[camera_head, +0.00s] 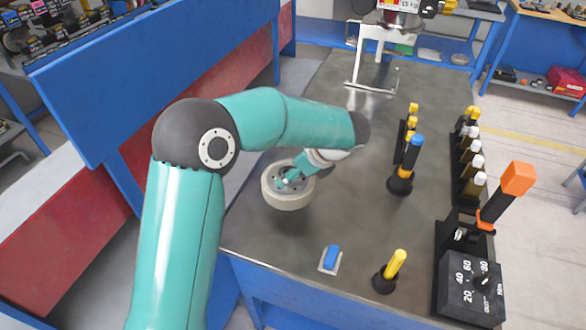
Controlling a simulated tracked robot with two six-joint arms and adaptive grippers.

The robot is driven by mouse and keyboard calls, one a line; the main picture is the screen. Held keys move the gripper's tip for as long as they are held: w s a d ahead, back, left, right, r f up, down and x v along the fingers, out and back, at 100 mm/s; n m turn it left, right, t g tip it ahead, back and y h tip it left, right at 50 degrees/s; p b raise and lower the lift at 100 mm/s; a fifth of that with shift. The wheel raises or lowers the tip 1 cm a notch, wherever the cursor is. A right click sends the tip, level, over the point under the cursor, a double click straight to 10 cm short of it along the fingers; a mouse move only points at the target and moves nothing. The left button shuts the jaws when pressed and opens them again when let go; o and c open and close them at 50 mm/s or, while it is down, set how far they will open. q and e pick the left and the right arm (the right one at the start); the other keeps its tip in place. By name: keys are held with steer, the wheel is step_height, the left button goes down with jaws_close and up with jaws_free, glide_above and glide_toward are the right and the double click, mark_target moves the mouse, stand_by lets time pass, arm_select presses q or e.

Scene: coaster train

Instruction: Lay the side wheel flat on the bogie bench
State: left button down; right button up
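The side wheel (287,200) is a thick pale ring with a darker grey hub. It is at the left side of the dark grey bogie bench (345,215), face up and roughly level, with a dark shadow just below it. I cannot tell whether it touches the bench top or is slightly above it. My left gripper (290,178) is at the hub of the wheel, reaching in from the upper right. Its fingertips are small and partly hidden, so its grip on the hub is unclear. My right gripper is not in view.
A white metal frame (371,55) stands at the bench's far end. Upright yellow- and blue-capped tools (403,170) stand right of centre. A torque tester (470,285) and an orange-handled tool (517,180) are at the right edge. A blue block (331,257) and yellow-handled tool (395,265) are near the front.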

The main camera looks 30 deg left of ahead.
arm_select(q)
steer(key=shift+f+b, duration=1.8)
steer(key=shift+f, duration=1.3)
steer(key=shift+f, duration=0.35)
steer(key=shift+c, duration=0.5)
jaws_free()
steer(key=shift+f, duration=0.1)
steer(key=shift+s+d+f, duration=0.1)
steer(key=shift+s+f, duration=0.05)
steer(key=shift+f, duration=0.05)
steer(key=v, duration=1.2)
steer(key=shift+r, duration=0.1)
